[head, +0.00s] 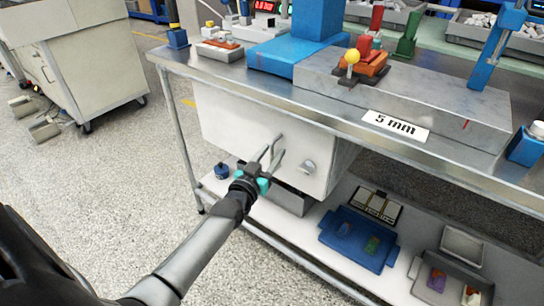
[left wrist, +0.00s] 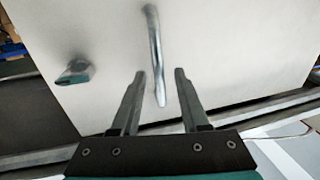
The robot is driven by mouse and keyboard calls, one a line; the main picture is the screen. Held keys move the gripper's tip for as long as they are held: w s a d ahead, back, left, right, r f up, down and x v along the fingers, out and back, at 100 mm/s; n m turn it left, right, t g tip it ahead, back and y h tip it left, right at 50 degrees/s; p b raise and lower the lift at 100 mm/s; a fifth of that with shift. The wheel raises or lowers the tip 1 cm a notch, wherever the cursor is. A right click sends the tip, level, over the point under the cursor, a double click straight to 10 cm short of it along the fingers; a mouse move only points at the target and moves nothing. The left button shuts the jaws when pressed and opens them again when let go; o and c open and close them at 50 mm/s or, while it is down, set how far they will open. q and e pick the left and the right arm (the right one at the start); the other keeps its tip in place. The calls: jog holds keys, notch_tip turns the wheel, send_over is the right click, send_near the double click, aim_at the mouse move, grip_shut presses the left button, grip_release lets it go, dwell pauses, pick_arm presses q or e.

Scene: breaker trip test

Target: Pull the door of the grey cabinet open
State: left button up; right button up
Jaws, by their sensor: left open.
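The grey cabinet (head: 232,122) hangs under the steel workbench, and its pale flat front door looks shut. A slim metal bar handle (left wrist: 154,45) runs down the door in the left wrist view. A small knob or latch (head: 308,166) sits on the door beside the handle; it also shows in the left wrist view (left wrist: 75,70). My left gripper (head: 271,154) is open in front of the door. In the left wrist view its fingertips (left wrist: 160,72) lie on either side of the handle's lower part. I cannot tell whether they touch it. My right gripper is not in view.
The workbench (head: 215,72) carries a blue stand, a grey block and a "5 mm" label (head: 396,125). The lower shelf (head: 290,240) holds a blue tray (head: 352,250) and a grey tray. A cart (head: 85,75) stands at the left; open floor lies between.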

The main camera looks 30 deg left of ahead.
pick_arm(q)
jog(key=shift+w, duration=0.3)
grip_shut()
dwell(0.3)
dwell(1.1)
